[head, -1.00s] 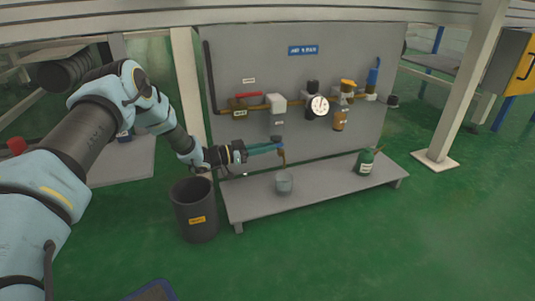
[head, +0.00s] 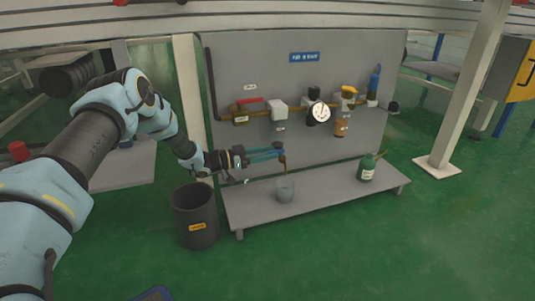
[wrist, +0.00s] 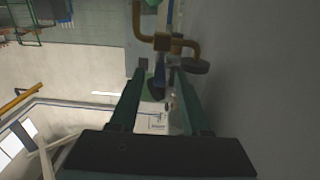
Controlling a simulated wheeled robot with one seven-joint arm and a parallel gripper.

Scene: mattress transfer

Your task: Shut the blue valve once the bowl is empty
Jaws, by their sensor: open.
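A small dark blue valve handle (head: 278,145) tops the brown drain spout (head: 282,160) low on the grey panel. My gripper (head: 268,154) is open, its teal fingers reaching right to the spout. In the wrist view, a dark blue piece (wrist: 159,82) lies between the open fingers (wrist: 155,72), with brown pipe fittings (wrist: 166,43) beyond. I cannot tell whether the fingers touch it. A grey cup (head: 285,190) stands under the spout; its contents are not clear. An amber bowl (head: 341,128) hangs under a yellow-topped unit; its level cannot be read.
A round gauge (head: 319,112), a red handle (head: 250,104) and an upright blue part (head: 374,80) are on the panel (head: 230,70). A dark bin (head: 195,222) stands left. Green floor lies open in front.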

